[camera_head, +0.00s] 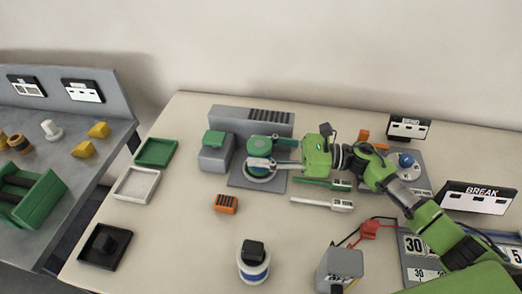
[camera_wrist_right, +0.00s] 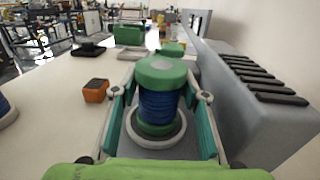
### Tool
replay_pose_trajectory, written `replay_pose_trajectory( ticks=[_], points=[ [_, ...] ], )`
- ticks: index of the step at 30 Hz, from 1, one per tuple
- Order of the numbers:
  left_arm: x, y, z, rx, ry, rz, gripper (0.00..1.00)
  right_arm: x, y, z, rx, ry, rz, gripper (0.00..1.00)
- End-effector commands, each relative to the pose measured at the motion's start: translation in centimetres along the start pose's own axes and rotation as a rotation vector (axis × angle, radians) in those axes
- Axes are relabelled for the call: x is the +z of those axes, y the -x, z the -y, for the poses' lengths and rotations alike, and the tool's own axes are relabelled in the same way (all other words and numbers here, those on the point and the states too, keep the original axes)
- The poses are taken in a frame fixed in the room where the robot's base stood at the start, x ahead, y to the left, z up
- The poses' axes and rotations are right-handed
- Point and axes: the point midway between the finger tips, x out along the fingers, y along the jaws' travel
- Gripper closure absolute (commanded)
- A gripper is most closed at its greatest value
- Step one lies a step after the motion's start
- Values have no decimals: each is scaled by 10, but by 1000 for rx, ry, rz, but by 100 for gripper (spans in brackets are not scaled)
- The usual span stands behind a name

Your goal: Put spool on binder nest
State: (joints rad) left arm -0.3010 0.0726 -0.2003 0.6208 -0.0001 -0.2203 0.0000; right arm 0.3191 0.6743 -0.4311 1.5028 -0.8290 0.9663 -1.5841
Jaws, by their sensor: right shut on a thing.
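The spool (camera_wrist_right: 158,104) has green flanges and dark blue winding; it stands upright in the right wrist view. My right gripper (camera_head: 263,153) is shut on it, with one finger on each side. In the head view the spool's green top (camera_head: 258,145) shows between the fingers. Below it is a pale round ring (camera_wrist_right: 155,149), apparently the binder nest, on a grey plate (camera_head: 240,182). The spool's lower flange appears inside or just over the ring; I cannot tell whether it rests there. My left gripper is not in view.
A long grey block with black slots (camera_head: 270,118) stands right behind the nest. A grey box with a green top (camera_head: 214,150) is to its left. An orange block (camera_head: 226,203) and a blue-white spool-like thing (camera_head: 253,270) stand in front. Open table lies between them.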

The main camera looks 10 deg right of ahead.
Motion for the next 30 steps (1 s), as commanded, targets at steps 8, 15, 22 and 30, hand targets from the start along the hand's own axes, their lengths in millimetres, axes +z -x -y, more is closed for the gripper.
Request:
replay_pose_trajectory(
  ticks=[8, 15, 22, 30],
  points=[
    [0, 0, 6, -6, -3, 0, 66, -3, 0, 0, 0, 1, 2, 86],
    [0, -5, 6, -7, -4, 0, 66, -7, 0, 0, 0, 1, 0, 54],
    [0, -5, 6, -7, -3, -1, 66, -7, 0, 0, 0, 1, 0, 42],
    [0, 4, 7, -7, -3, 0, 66, 0, 0, 0, 0, 0, 0, 42]
  ],
)
